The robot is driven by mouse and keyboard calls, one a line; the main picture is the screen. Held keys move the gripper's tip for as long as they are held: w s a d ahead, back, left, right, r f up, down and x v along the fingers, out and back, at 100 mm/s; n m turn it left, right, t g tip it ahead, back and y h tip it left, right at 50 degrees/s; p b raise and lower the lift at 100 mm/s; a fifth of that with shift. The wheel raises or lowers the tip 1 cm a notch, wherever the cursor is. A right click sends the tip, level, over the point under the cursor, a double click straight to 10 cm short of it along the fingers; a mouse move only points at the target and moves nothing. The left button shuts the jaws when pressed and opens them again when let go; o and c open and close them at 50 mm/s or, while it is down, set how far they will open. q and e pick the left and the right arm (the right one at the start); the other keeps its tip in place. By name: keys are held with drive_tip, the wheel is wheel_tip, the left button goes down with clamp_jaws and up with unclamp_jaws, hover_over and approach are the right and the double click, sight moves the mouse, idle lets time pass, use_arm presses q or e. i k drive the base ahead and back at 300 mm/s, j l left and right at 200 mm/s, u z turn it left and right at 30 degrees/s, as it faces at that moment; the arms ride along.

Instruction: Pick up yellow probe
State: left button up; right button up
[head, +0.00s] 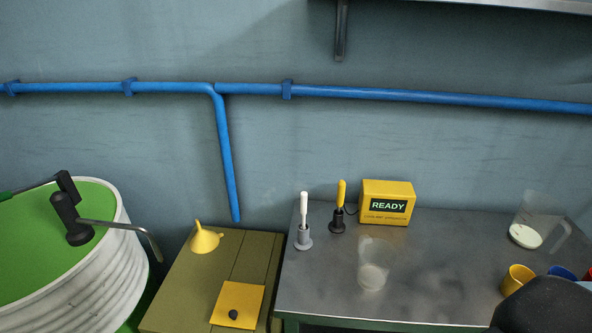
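The yellow probe (341,193) stands upright in a small black holder (337,224) on the metal cart top (440,285). A dark cable shows between it and the yellow box (374,216), whose display reads READY. A white probe (304,207) stands upright in a grey holder (304,239) just to the left. Neither of my grippers is in view.
A clear beaker (373,275) stands in front of the probes. A clear jug (527,234) with white contents and several coloured cups (517,279) are at right. A dark rounded shape covers the lower right corner. A yellow funnel (204,240) lies on the olive crate (180,292).

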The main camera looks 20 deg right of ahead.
sight(342, 186)
drive_tip(key=z, duration=1.4)
